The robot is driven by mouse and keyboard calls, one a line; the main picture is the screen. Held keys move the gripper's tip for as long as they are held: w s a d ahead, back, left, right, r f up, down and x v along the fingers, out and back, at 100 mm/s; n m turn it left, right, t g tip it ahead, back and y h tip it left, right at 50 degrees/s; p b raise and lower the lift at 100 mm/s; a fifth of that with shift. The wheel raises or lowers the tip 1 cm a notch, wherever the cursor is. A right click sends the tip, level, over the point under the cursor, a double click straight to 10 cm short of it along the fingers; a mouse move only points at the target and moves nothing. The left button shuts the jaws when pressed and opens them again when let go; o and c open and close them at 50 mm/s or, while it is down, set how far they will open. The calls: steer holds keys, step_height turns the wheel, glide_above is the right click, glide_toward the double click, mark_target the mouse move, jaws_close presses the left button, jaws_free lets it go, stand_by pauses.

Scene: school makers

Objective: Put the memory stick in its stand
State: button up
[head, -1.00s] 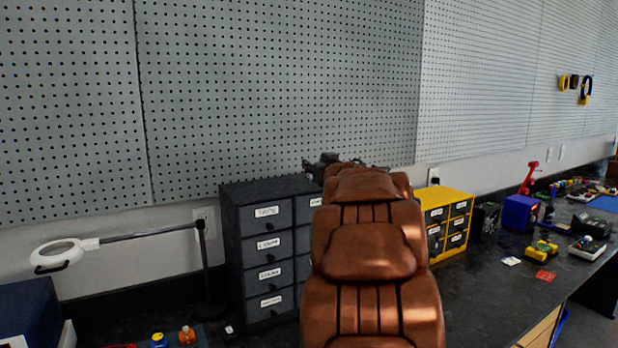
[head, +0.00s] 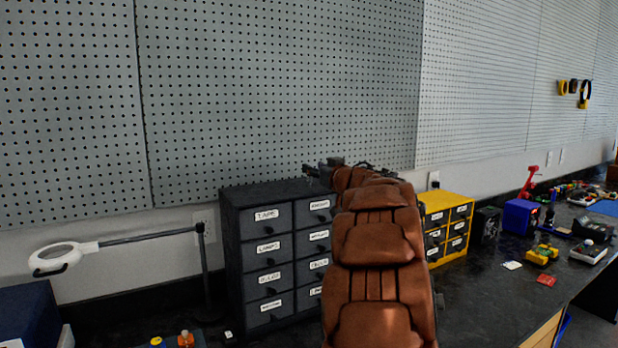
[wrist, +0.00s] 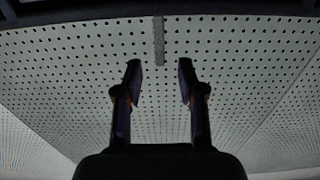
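I cannot make out the memory stick or its stand for certain in either view. A small white and dark item (head: 228,335) lies on the bench in front of the dark drawer cabinet, too small to identify. My gripper (wrist: 160,78) is open in the wrist view, its two dark fingers apart with nothing between them and the pegboard behind. In the head view, my brown arm hides most of it; dark parts show above the drawer cabinet, before the pegboard.
A dark drawer cabinet (head: 269,250) stands beside my arm, with a yellow drawer cabinet (head: 447,225) to the right. A magnifier lamp (head: 62,257) and small orange (head: 186,339) and yellow pieces are at left.

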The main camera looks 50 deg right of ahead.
steer(key=x, duration=0.4)
steer(key=shift+f, duration=0.1)
jaws_close()
